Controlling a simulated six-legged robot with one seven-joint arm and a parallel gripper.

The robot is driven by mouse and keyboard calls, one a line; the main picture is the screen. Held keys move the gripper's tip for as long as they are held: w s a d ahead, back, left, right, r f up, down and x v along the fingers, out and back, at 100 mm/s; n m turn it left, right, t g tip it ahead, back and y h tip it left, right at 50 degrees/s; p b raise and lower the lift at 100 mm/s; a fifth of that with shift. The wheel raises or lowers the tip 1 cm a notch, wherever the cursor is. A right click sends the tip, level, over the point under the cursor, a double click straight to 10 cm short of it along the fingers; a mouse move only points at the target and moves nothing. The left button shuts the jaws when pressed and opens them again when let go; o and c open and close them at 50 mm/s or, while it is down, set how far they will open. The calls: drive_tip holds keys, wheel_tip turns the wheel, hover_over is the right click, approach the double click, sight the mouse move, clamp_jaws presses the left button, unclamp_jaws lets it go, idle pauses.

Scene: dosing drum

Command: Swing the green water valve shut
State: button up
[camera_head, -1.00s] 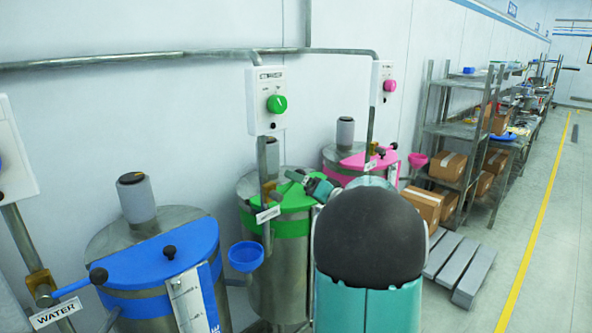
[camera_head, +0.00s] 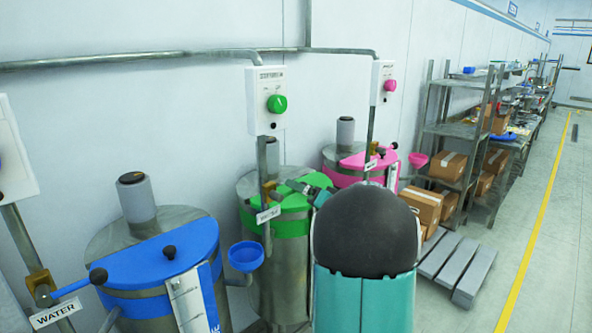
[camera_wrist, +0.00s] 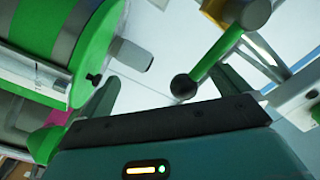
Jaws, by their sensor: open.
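The green drum (camera_head: 285,225) stands in the middle of the head view, with its valve (camera_head: 268,192) on the pipe at its left front, above a white label. In the wrist view the valve's green lever (camera_wrist: 226,52) ends in a dark ball knob (camera_wrist: 186,86). My gripper (camera_wrist: 167,76) is open, and the knob shows between its fingers, closer to the right one. I cannot tell whether a finger touches the lever. In the head view my gripper (camera_head: 314,188) is small beside the valve, and my arm hides part of the drum's right side.
A blue drum (camera_head: 150,255) with a WATER label (camera_head: 57,312) and a blue funnel (camera_head: 246,257) stands at left. A pink drum (camera_head: 350,165) is behind. A control box (camera_head: 266,100) with a green knob hangs above. Shelves and a grey pallet (camera_head: 455,265) are right; the aisle is clear.

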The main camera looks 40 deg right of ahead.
drive_tip(key=shift+f, duration=0.15)
drive_tip(key=shift+a+r, duration=0.45)
drive_tip(key=shift+r, duration=0.05)
drive_tip(key=s, duration=0.9)
idle(0.4)
drive_tip(key=shift+d, duration=0.1)
